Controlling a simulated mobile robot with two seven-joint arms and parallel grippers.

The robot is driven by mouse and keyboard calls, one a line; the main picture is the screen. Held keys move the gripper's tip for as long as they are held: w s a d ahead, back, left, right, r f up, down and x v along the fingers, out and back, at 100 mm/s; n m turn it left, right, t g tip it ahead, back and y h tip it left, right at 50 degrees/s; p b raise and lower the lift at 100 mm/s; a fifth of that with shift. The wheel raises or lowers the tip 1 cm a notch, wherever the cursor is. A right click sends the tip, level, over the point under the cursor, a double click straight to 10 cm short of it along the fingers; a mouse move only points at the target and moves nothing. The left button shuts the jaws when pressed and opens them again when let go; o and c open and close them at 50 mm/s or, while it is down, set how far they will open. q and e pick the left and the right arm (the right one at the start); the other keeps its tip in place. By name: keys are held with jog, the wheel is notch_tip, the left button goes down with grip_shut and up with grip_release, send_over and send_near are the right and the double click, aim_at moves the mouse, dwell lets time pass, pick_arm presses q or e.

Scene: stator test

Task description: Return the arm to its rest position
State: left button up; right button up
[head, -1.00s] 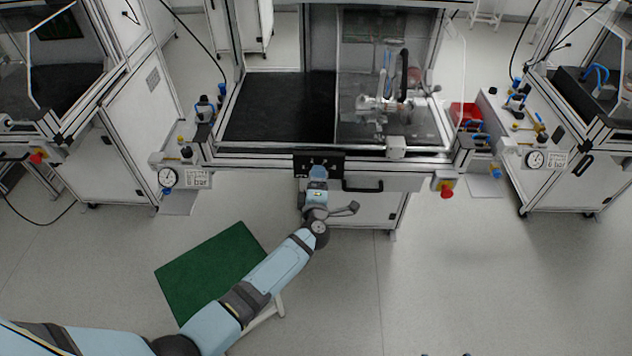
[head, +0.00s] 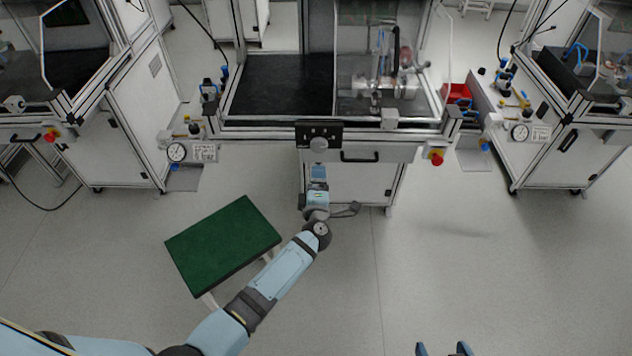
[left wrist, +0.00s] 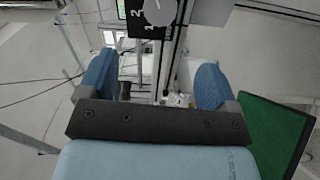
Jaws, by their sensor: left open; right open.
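My left arm comes in from the left. Its gripper (head: 318,174) is just below a black panel with a round grey knob (head: 318,145) on the front of the middle test station. In the left wrist view, the two blue fingers of my left gripper (left wrist: 152,82) are spread with nothing held between them. The knob (left wrist: 160,9) shows beyond them at the top edge, clear of the fingers. My right gripper (head: 442,350) shows only its two blue fingertips at the bottom edge. They are apart and empty.
A green-topped table (head: 222,243) stands left of my left arm. The middle station has a drawer handle (head: 360,157), a red button (head: 437,158) and a pressure gauge (head: 177,152). Other stations stand on both sides. The floor (head: 450,255) at the right is clear.

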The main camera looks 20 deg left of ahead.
pick_arm(q)
jog(key=shift+w, duration=0.1)
dwell(0.3)
jog(key=s+a+r+m+g+h+p, duration=0.1)
jog(key=s+r+m+g+h+p, duration=0.1)
jog(key=s+m, duration=0.9)
jog(key=s+a+r+m+g+h+p, duration=0.1)
jog(key=s+m+g+h+p, duration=0.3)
jog(key=s+m, duration=0.8)
jog(key=s+r+h+p, duration=0.1)
jog(key=s+h+p, duration=0.1)
jog(key=s, duration=0.8)
jog(key=shift+a, duration=0.2)
